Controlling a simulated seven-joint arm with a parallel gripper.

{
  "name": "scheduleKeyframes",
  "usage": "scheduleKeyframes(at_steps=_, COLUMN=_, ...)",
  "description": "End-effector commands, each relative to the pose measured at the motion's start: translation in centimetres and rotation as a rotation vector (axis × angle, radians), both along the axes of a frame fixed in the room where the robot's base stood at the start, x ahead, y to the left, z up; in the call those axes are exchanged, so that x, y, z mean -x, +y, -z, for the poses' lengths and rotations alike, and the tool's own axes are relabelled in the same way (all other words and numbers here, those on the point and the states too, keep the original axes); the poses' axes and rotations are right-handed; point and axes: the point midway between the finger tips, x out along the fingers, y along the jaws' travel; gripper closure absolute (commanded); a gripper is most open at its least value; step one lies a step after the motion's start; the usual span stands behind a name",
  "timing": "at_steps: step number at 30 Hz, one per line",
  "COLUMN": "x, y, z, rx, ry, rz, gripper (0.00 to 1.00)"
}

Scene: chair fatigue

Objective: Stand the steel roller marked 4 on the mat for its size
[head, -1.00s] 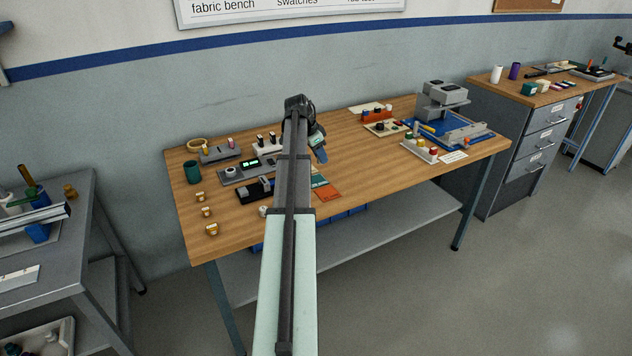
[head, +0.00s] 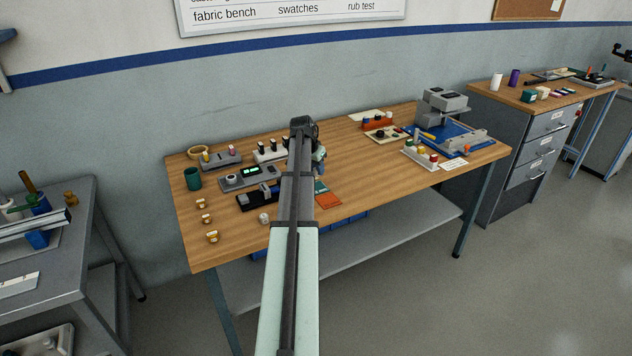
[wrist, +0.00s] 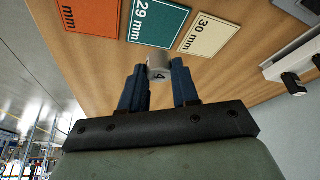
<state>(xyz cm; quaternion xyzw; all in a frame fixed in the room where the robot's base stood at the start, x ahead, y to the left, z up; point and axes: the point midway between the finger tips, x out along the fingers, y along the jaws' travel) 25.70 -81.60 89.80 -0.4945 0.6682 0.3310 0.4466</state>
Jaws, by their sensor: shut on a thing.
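My gripper (wrist: 158,80) is shut on the grey steel roller (wrist: 159,68), whose end shows a 4, in the wrist view. The roller sits between the two blue fingers and overlaps the near edge of the green mat in the picture. Whether it touches the bench cannot be told. Three mats lie in a row: orange (wrist: 92,14) with its number cut off, green (wrist: 157,24) marked 29 mm, and cream (wrist: 208,34) marked 30 mm. In the head view, the green mat (head: 321,187) and orange mat (head: 328,201) show beside my arm, which largely hides my gripper.
The wooden bench (head: 375,180) is clear right of the mats. A grey measuring device (head: 248,178) and black fixture (head: 258,196) stand left of my arm. A rack (head: 270,151) stands behind.

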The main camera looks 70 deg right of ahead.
Motion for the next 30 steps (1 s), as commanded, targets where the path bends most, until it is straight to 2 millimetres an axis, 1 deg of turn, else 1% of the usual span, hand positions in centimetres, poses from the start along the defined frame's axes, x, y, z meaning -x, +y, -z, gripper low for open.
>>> scheduleKeyframes(at_steps=1, x=0.0, y=0.1, z=0.8, rx=0.0, ry=0.0, rz=0.0, gripper=1.0)
scheduleKeyframes(at_steps=8, x=0.0, y=0.0, z=2.5, rx=0.0, ry=0.001, rz=0.0, gripper=1.0)
scheduleKeyframes(at_steps=15, x=0.0, y=0.0, z=5.2, rx=0.0, ry=0.001, rz=0.001, gripper=1.0)
scheduleKeyframes(at_steps=28, x=0.0, y=0.0, z=5.8, rx=0.001, ry=0.0, rz=0.002, gripper=1.0)
scheduleKeyframes(at_steps=29, x=0.0, y=0.0, z=5.8, rx=0.001, ry=0.0, rz=0.002, gripper=0.68)
scheduleKeyframes(at_steps=30, x=0.0, y=0.0, z=5.7, rx=0.001, ry=0.0, rz=0.002, gripper=0.64)
